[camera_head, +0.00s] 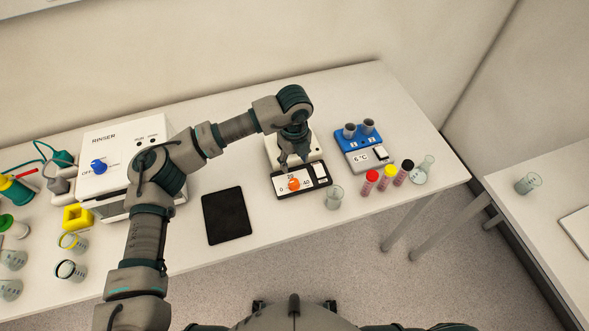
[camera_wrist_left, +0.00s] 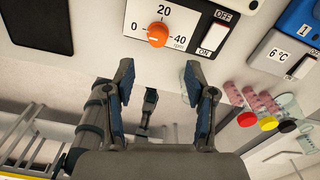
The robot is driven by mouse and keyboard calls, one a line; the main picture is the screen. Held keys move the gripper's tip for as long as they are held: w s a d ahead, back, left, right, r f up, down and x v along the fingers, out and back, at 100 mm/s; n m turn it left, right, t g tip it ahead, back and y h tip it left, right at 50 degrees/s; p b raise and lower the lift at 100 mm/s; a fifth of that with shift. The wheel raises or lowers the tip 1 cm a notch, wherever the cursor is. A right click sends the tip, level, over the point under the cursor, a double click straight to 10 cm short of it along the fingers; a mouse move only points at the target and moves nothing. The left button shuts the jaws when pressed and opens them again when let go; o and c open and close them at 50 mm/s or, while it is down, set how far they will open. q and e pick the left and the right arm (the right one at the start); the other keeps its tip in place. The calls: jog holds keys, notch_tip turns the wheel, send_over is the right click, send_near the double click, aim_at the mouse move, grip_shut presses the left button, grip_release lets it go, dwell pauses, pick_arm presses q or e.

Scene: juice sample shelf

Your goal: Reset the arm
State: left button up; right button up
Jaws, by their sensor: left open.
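My left arm (camera_head: 150,220) comes in from the lower left and reaches across the table. My left gripper (camera_head: 294,158) is over the white and black device with an orange knob (camera_head: 294,184), pointing down. In the left wrist view the left gripper (camera_wrist_left: 158,82) has its two fingers apart with nothing held between them. The orange knob (camera_wrist_left: 157,34) shows beyond the fingertips there, with a 0-20-40 rpm scale around it. I cannot tell whether the gripper touches the device. My right gripper is not in view.
A rinser (camera_head: 120,150) stands at left, a black pad (camera_head: 227,215) at centre front. A clear beaker (camera_head: 334,197), several capped tubes (camera_head: 388,178) and a flask (camera_head: 423,170) stand right of the knob device. Beakers and bottles crowd the far left.

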pick_arm(q)
jog(key=shift+r, duration=0.65)
